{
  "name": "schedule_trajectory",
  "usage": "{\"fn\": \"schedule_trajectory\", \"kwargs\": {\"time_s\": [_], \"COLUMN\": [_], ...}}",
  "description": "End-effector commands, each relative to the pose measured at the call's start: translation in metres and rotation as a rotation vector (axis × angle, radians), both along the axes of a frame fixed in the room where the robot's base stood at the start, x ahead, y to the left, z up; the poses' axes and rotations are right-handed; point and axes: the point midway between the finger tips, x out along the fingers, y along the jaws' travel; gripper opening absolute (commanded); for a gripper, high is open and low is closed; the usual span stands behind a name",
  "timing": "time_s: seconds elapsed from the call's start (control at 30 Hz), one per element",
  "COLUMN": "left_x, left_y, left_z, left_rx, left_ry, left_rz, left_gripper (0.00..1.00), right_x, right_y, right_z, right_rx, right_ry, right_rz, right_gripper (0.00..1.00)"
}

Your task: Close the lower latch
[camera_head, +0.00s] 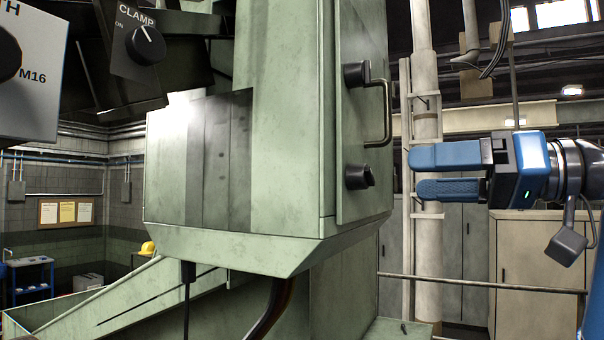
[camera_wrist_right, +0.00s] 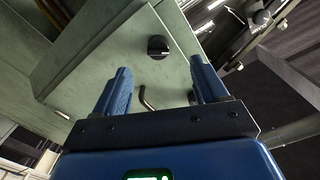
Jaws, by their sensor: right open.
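The lower latch (camera_head: 358,176) is a black knob low on the green side door (camera_head: 345,205) of the machine, in the head view. The upper latch (camera_head: 356,74) is a similar black knob above it. My right gripper (camera_head: 415,172) is open and empty, to the right of the lower latch at about its height. Its blue fingers point left, one above the other, with a visible gap to the latch. The right wrist view shows a black knob (camera_wrist_right: 158,47) with a white mark, ahead of the fingers; I cannot tell which latch. My left gripper is not in view.
A bent metal handle (camera_head: 386,112) sticks out from the door between the latches; part of it (camera_wrist_right: 147,97) shows in the wrist view. A light pipe (camera_head: 427,100) and cabinets (camera_head: 527,250) stand behind my right gripper. A clamp knob (camera_head: 146,45) is at the upper left.

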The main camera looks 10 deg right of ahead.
Motion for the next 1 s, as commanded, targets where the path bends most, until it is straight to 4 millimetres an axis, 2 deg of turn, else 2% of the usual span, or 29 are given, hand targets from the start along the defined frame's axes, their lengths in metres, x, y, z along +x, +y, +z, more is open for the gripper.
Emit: {"fn": "schedule_trajectory", "kwargs": {"time_s": [0.17,0.33,0.67,0.9,1.0], "left_x": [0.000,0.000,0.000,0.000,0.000], "left_y": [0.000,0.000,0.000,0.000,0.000], "left_z": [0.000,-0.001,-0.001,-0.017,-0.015], "left_rx": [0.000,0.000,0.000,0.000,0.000], "left_ry": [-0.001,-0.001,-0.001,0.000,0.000], "left_rz": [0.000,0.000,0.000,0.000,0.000], "left_gripper": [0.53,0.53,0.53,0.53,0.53], "right_x": [0.001,0.010,0.047,0.046,0.046], "right_y": [0.005,0.019,0.076,0.071,0.071], "right_z": [0.002,0.001,0.001,-0.001,0.001], "right_rx": [-0.028,-0.029,-0.028,0.143,0.206], "right_ry": [-0.055,-0.057,-0.053,0.198,0.289], "right_rz": [0.010,0.013,0.016,0.006,0.005], "right_gripper": [0.72,0.72,0.72,0.72,0.72]}}
